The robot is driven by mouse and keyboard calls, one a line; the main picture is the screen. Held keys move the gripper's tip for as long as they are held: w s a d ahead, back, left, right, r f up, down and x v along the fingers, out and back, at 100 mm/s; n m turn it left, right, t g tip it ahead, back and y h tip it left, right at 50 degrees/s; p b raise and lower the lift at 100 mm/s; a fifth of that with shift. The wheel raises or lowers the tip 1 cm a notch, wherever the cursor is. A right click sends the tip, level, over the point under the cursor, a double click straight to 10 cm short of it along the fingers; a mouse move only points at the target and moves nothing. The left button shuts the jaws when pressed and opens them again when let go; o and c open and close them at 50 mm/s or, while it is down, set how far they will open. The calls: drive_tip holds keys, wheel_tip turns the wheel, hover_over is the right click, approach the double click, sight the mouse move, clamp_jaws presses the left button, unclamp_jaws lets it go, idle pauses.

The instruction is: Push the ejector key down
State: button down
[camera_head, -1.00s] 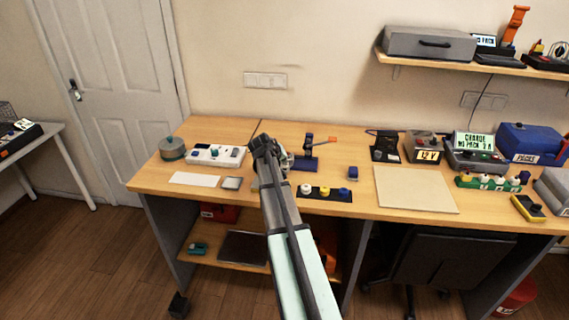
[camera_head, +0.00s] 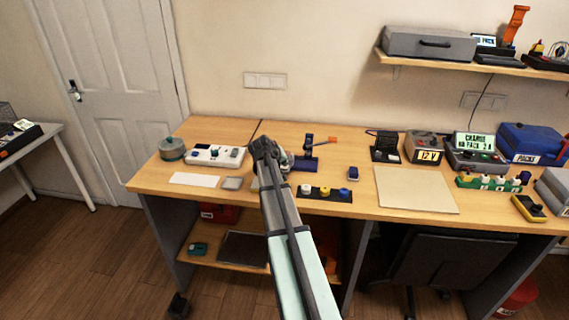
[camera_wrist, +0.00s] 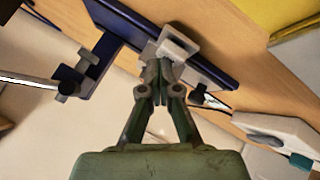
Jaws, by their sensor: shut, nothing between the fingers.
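The blue fixture (camera_head: 303,163) stands on the workbench, with an upright post and an orange-tipped lever. In the wrist view its blue body (camera_wrist: 120,25) runs across the top, and a pale grey block (camera_wrist: 178,47) with an opening sits at its edge. My gripper (camera_wrist: 160,68) is shut and empty, its fingertips right at this grey block. I cannot tell whether they touch it. I cannot tell for certain which part is the ejector key; the fingertips hide part of the block. In the head view my arm covers the fixture's left side.
A white panel with knobs (camera_head: 214,156) is left of my arm; its end shows in the wrist view (camera_wrist: 275,130). A dark strip with coloured buttons (camera_head: 324,193) lies in front of the fixture. A small blue part (camera_head: 353,173) and a beige mat (camera_head: 416,190) are further right.

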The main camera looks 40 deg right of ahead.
sight(283, 167)
drive_tip(key=shift+r+p, duration=0.6)
drive_tip(key=shift+r, duration=1)
drive_tip(key=shift+r, duration=0.15)
drive_tip(key=shift+r+p, duration=1.1)
drive_tip(key=shift+r, duration=1.25)
